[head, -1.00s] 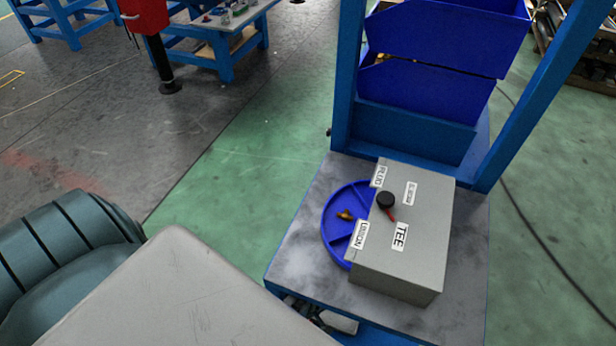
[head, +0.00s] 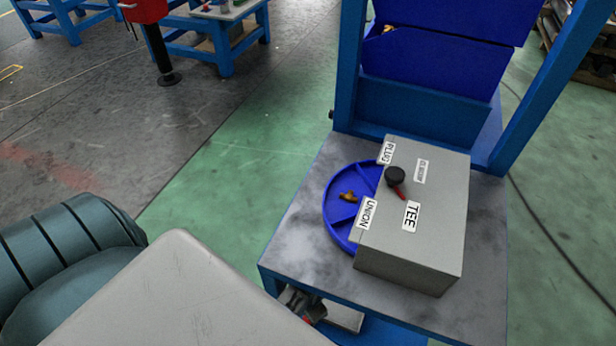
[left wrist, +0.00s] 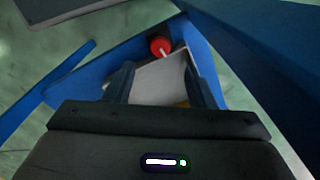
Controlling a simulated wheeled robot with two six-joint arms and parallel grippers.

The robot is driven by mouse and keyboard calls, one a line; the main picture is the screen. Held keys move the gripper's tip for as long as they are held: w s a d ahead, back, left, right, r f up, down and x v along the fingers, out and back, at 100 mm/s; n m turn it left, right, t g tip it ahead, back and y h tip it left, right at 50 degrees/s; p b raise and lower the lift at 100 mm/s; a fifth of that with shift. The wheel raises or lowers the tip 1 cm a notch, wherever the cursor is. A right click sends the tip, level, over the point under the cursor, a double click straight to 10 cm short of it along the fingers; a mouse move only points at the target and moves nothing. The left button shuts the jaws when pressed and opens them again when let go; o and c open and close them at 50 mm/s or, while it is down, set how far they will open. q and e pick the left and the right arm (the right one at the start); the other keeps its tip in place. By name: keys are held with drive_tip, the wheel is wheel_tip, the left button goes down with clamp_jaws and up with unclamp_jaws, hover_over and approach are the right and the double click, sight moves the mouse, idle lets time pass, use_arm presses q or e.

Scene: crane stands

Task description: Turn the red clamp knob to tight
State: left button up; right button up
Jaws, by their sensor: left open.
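The red clamp knob (left wrist: 160,46) shows in the left wrist view as a small round red cap with a pale pin or handle by it. It lies just beyond the fingertips of my left gripper (left wrist: 158,62), roughly between them in the picture. The gripper is open, and I see no contact with the knob. A pale flat surface shows between the fingers. In the head view a small red part (head: 318,312) shows below the table's front edge, mostly hidden; it may be the same knob. My right gripper is in neither view.
A grey box (head: 435,225) with labels and a black knob (head: 395,176) stands on the blue-framed table (head: 300,235), over a blue round tray (head: 333,200). Blue bins (head: 430,65) stand behind. Blue frame bars (left wrist: 75,75) lie close around my left gripper. The green floor to the left is clear.

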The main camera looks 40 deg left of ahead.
use_arm(q)
drive_tip(key=shift+m, duration=0.6)
drive_tip(key=shift+f, duration=0.3)
wheel_tip(320, 180, down, 7)
drive_tip(key=shift+r, duration=0.1)
